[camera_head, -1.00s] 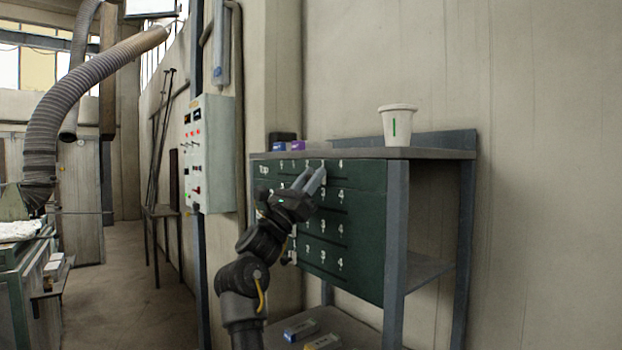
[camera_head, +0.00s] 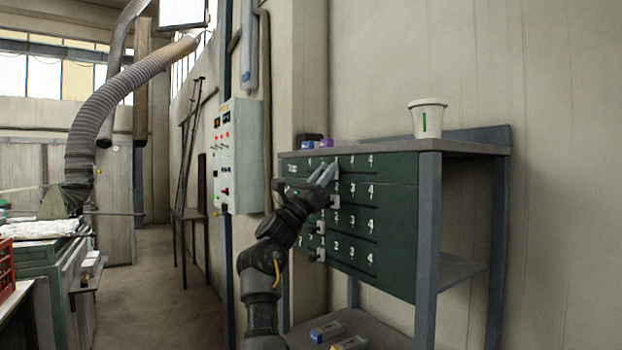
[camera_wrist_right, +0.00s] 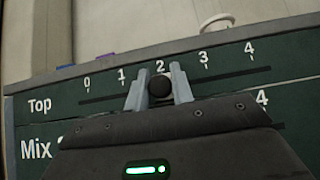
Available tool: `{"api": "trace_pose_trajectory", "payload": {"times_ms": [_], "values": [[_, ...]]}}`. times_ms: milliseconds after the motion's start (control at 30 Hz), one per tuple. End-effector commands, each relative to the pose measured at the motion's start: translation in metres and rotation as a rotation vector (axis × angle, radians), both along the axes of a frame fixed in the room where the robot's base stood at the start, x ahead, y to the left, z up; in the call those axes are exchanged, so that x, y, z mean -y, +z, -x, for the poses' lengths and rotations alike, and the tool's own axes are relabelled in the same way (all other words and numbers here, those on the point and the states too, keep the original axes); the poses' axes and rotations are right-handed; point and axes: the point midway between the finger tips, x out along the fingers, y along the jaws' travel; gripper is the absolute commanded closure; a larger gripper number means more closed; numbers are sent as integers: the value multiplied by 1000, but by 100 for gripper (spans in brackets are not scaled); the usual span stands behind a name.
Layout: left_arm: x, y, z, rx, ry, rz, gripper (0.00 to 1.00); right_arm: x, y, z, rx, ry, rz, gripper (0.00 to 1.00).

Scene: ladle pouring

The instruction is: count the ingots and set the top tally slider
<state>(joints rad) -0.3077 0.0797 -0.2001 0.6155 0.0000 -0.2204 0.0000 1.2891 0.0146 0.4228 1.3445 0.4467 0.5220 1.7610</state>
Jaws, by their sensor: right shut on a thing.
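The green tally board (camera_head: 390,235) fills the front of the shelf unit, with rows of numbered slots. Its top row, labelled "Top" in the right wrist view, runs from 0 to 4. My right gripper (camera_head: 331,170) is at this row. In the right wrist view my right gripper (camera_wrist_right: 159,88) has its two fingers shut on the dark round top slider knob (camera_wrist_right: 160,87), which sits just under the 2. Further sliders (camera_head: 320,255) show on lower rows, partly hidden by my right arm. My left gripper is not in view. No thing is clearly identifiable as the ingots.
Small bars (camera_head: 328,331) lie on the lower shelf. A red crate (camera_head: 8,270) is at far left.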

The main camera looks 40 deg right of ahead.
Motion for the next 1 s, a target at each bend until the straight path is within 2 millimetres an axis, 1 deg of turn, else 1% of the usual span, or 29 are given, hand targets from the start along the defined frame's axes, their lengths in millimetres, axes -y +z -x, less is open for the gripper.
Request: {"api": "trace_pose_trajectory", "payload": {"times_ms": [167,200,333,667,767,1000], "values": [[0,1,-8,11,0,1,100,0,0,0,-1,-1,1,100],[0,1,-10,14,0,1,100,-1,0,0,-1,-1,1,75],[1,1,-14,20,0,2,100,-1,0,-1,-1,1,1,58],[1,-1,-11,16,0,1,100,-4,-2,-2,-1,2,0,57],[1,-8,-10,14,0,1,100,-11,-12,-4,-2,4,1,57],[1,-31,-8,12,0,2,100,-43,-47,-9,-1,4,0,57]]}}
